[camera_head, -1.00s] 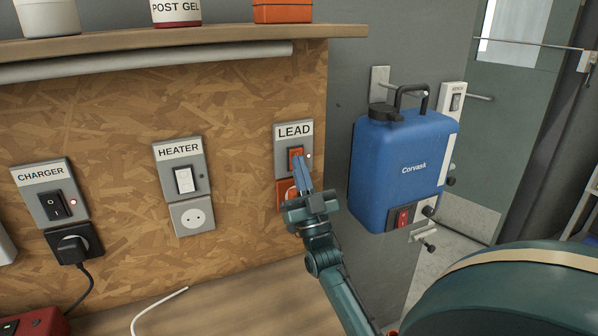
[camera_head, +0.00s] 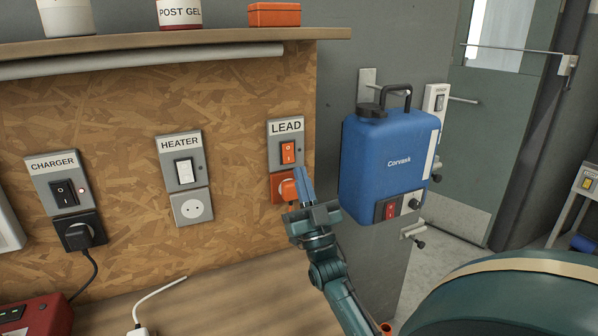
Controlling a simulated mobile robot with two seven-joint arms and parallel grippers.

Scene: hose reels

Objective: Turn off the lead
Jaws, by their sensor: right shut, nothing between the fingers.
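The LEAD switch (camera_head: 288,152) is an orange rocker on a grey plate on the chipboard wall. No lit lamp shows beside it. Below it, an orange plug (camera_head: 284,187) sits in the LEAD socket, partly hidden by my gripper. My right gripper (camera_head: 303,183) is shut and empty, its blue fingers pointing up. In the picture its tips are below and right of the rocker, apart from it, overlapping the plug's right side. I cannot tell whether they touch the plug. My left gripper is not in view.
A blue Corvask tank (camera_head: 389,165) hangs close to the right of my gripper. A wooden shelf (camera_head: 200,43) runs above; a bench (camera_head: 215,280) lies below.

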